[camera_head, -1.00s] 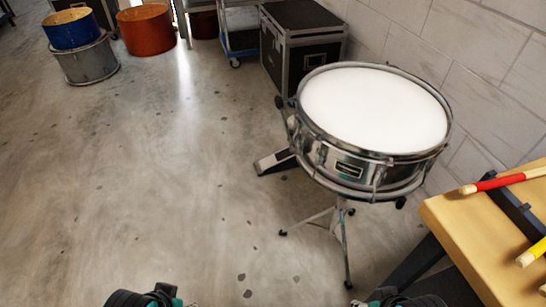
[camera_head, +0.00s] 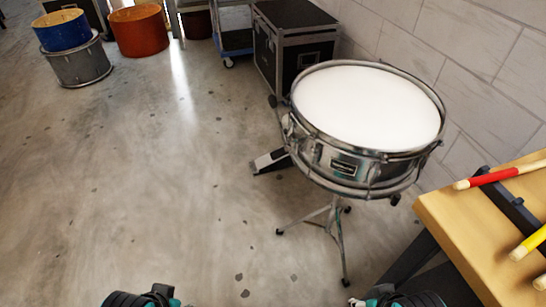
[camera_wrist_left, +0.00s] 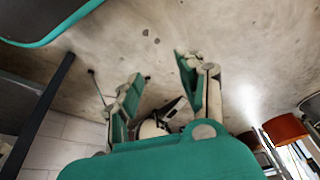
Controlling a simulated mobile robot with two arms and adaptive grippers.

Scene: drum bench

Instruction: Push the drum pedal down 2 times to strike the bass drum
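A drum pedal (camera_head: 270,161) with a dark footboard and pale edge lies on the floor, left of and partly behind a drum on a stand. This drum (camera_head: 368,106) has a white head and a shiny metal shell. No beater shows clearly. My left gripper (camera_wrist_left: 158,70) is open and empty in the left wrist view, with small dark and white shapes beyond its fingers that I cannot identify surely. In the head view, only parts of my left arm (camera_head: 145,297) and right arm (camera_head: 395,297) show at the bottom edge, well short of the pedal. My right fingers are not clearly visible.
A wooden table (camera_head: 465,225) with red and yellow sticks stands at the right. The drum's tripod stand (camera_head: 337,230) spreads near the pedal. A black case (camera_head: 290,45) stands behind. Blue (camera_head: 62,32) and orange (camera_head: 140,30) drums are far left. The left floor is clear.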

